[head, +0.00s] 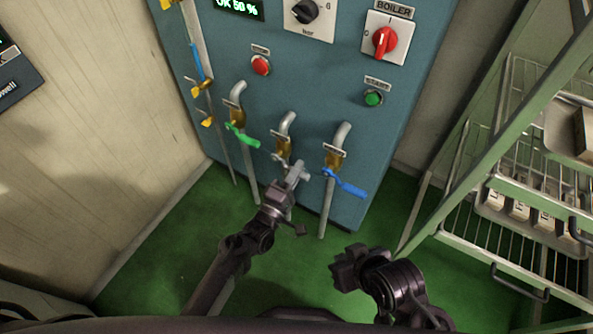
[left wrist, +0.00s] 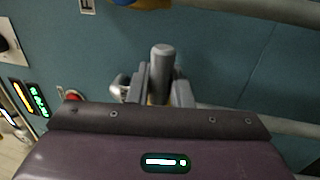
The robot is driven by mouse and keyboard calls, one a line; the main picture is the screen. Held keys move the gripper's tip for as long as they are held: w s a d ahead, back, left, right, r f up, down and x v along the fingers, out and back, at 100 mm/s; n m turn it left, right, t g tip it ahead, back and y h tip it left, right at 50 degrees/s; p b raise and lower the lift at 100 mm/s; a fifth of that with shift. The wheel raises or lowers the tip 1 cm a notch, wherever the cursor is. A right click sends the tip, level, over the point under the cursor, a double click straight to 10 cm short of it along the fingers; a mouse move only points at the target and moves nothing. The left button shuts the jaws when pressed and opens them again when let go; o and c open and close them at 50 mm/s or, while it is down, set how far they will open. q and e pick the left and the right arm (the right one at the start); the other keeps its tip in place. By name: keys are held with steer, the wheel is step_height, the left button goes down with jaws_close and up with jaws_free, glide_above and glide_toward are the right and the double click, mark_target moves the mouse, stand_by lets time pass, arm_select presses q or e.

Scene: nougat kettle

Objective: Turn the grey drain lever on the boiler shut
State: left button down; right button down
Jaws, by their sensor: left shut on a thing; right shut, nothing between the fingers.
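The boiler (head: 300,85) is a blue cabinet with three bent pipes and brass valves low on its front. The grey drain lever is on the middle valve (head: 283,148), between the green lever (head: 242,135) and the blue lever (head: 345,182). My left gripper (head: 297,173) is shut on the grey lever and hides most of it in the head view. In the left wrist view the lever's rounded grey end (left wrist: 162,62) stands between the two fingers. The lever's exact angle is hard to tell. My right gripper (head: 345,268) is shut and empty, low over the floor, away from the boiler.
A red switch (head: 385,40), a red button (head: 261,65) and a green button (head: 373,98) sit above the valves. A green rack (head: 470,170) with trays stands at the right. A pale wall (head: 90,130) is at the left. The green floor before the boiler looks clear.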

stand_by(0.5)
arm_select(q)
steer(key=c, duration=1.4)
jaws_free()
steer(key=shift+o, duration=0.2)
